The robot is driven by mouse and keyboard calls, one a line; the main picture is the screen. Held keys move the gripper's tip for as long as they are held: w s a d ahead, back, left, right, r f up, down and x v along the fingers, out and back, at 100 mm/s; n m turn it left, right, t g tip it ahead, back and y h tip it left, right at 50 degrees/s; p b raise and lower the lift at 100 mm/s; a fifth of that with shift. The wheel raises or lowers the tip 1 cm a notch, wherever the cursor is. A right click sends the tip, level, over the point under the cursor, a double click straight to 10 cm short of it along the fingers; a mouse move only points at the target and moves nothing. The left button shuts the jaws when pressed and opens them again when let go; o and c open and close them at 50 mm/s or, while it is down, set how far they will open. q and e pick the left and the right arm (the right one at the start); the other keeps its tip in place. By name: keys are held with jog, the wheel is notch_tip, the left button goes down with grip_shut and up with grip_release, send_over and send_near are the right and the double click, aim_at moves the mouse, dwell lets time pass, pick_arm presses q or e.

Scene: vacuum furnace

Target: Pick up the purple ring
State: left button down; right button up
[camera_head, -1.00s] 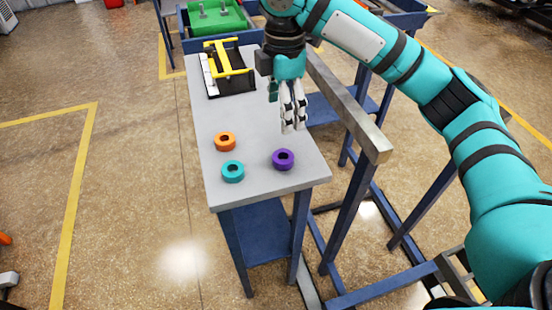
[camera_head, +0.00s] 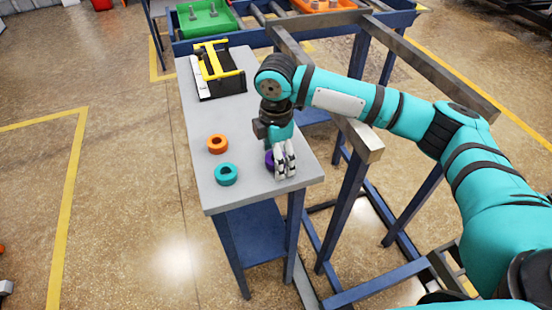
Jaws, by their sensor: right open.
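The purple ring (camera_head: 269,160) lies on the grey table (camera_head: 238,193) near its front right corner, partly hidden behind the fingers of my right gripper. My right gripper (camera_head: 285,170) points down at the ring with its fingers open. The fingertips are low, at about the ring's height in the picture; I cannot tell whether they touch it or straddle it. My left gripper is not in view.
A teal ring (camera_head: 226,174) and an orange ring (camera_head: 217,144) lie on the table left of the gripper. A black tray with a yellow frame (camera_head: 219,69) stands at the table's far end. A metal beam (camera_head: 362,143) on blue legs runs close along the table's right side.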

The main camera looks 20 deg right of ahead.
jog(key=shift+c, duration=0.3)
jog(key=c, duration=1.4)
jog(key=shift+r, duration=0.1)
